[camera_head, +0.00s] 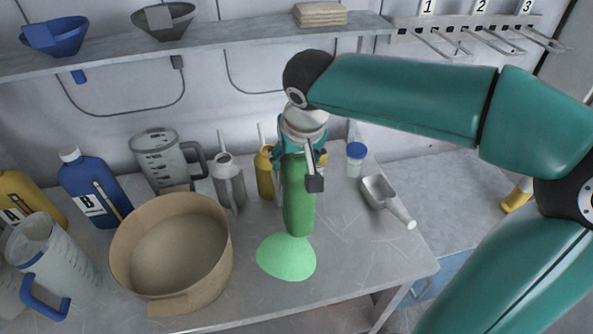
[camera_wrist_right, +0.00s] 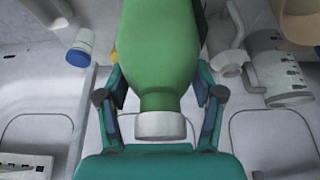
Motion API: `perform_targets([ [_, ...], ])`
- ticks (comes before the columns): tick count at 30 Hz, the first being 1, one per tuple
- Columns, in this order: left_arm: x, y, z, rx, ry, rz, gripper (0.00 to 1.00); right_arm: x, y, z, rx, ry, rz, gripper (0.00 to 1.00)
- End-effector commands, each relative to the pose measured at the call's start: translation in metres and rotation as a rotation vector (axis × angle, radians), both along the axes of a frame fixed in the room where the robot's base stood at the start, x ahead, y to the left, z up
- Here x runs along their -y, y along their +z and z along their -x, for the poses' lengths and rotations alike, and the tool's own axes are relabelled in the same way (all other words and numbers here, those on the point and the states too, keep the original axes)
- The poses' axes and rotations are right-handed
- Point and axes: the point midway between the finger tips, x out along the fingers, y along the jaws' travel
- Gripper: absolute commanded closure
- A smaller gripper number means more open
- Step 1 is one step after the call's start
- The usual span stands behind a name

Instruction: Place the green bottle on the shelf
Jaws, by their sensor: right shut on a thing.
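The green bottle (camera_head: 299,205) is in my right gripper (camera_head: 300,160), roughly upright above the front part of the workbench in the head view. Its lower end overlaps a pale green patch, and I cannot tell whether it touches the bench. In the right wrist view the green bottle (camera_wrist_right: 160,50) sits between the two fingers, its grey cap (camera_wrist_right: 161,125) towards the palm. The grey shelf (camera_head: 235,37) runs along the wall at the top, behind and above the bottle. My left gripper is not in view.
A pale green rounded patch (camera_head: 287,258) lies on the workbench (camera_head: 350,255). A tan round tub (camera_head: 170,290) stands left, near a blue bottle (camera_head: 88,190) and jugs. A scoop (camera_head: 385,198) lies right. Funnels (camera_head: 165,20) and folded cloths (camera_head: 320,14) occupy the shelf, with free room between.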

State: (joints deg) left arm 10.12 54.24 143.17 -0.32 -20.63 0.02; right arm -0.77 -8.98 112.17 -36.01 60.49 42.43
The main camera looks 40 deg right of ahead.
Motion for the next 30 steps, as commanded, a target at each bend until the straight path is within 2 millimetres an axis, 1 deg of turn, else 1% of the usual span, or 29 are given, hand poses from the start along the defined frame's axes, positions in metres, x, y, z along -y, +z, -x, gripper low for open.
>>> perform_targets([
  [4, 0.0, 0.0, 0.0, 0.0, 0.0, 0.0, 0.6, 0.001, -0.007, 0.0, 0.003, -0.001, 0.0, 1.0],
  [9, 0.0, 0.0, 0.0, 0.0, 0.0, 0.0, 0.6, 0.001, -0.028, 0.0, 0.001, -0.001, 0.001, 1.0],
  [12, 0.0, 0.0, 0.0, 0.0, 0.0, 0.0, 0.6, 0.001, -0.036, 0.0, 0.003, -0.002, 0.001, 1.0],
  [20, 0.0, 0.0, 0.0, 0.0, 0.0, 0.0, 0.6, 0.001, -0.038, 0.0, 0.005, -0.002, 0.0, 1.0],
  [24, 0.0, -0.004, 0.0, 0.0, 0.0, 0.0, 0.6, 0.001, -0.041, 0.0, 0.005, -0.001, 0.0, 1.0],
  [25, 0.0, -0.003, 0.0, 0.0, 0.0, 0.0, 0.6, 0.0, -0.041, 0.001, -0.001, -0.001, -0.001, 0.28],
  [28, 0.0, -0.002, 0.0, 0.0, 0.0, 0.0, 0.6, 0.0, -0.041, 0.001, -0.001, -0.001, -0.001, 0.12],
  [29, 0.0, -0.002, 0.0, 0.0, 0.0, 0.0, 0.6, 0.0, -0.041, 0.001, -0.001, -0.001, -0.001, 0.08],
  [30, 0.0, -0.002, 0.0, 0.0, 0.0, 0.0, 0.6, 0.0, -0.041, 0.001, -0.001, -0.001, -0.001, 0.08],
])
